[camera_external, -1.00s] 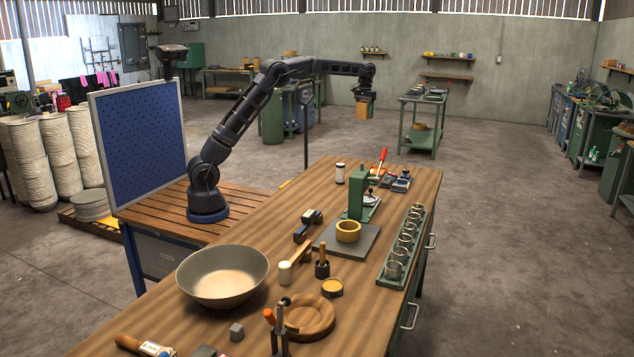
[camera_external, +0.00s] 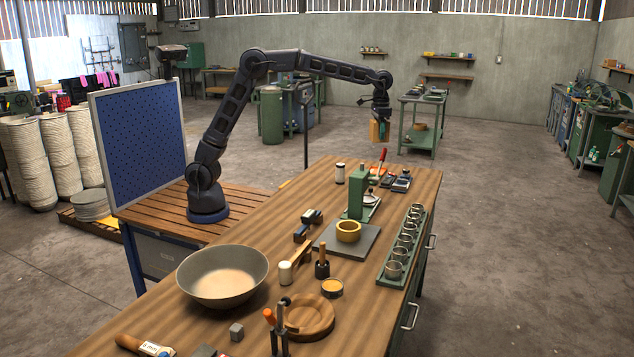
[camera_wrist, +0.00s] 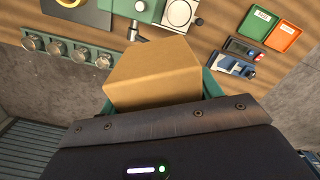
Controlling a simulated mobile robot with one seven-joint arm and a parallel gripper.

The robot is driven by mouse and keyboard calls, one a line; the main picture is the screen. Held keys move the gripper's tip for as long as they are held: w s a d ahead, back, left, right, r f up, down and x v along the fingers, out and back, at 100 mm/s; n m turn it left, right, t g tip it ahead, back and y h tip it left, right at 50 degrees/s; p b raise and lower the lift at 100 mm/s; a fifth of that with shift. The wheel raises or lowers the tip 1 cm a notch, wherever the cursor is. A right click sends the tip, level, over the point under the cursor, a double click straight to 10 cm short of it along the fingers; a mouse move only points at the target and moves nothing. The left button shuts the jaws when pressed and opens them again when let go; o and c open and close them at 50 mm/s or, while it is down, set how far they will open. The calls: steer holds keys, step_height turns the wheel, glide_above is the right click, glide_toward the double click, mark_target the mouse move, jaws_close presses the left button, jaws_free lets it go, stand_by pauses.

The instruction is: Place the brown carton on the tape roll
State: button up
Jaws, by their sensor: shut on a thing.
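My gripper (camera_external: 381,112) is shut on the brown carton (camera_external: 375,132) and holds it in the air above the far end of the bench. In the wrist view the carton (camera_wrist: 155,75) fills the middle between green fingers, which it partly hides. The likely tape roll, a yellow ring (camera_external: 348,238), lies flat on a dark grey plate (camera_external: 330,247) mid-bench, nearer the camera than the carton and apart from it. The wrist view shows only part of the ring (camera_wrist: 66,3) at the top edge.
A green press-like stand (camera_external: 356,190) rises just behind the ring. A green rack of metal cups (camera_external: 393,270) lies to its right. A large bowl (camera_external: 215,293) and wooden dish (camera_external: 308,318) are nearer the camera. Small trays and a red-handled tool (camera_external: 382,160) lie at the far end.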

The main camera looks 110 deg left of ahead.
steer(key=d+m, duration=0.3)
steer(key=d, duration=1.2)
steer(key=m, duration=0.3)
glide_above(349, 225)
step_height(349, 225, down, 5)
steer(key=f, duration=2)
steer(key=shift+d+f, duration=0.2)
steer(key=shift+f, duration=0.2)
steer(key=shift+f, duration=0.1)
steer(key=o, duration=1.1)
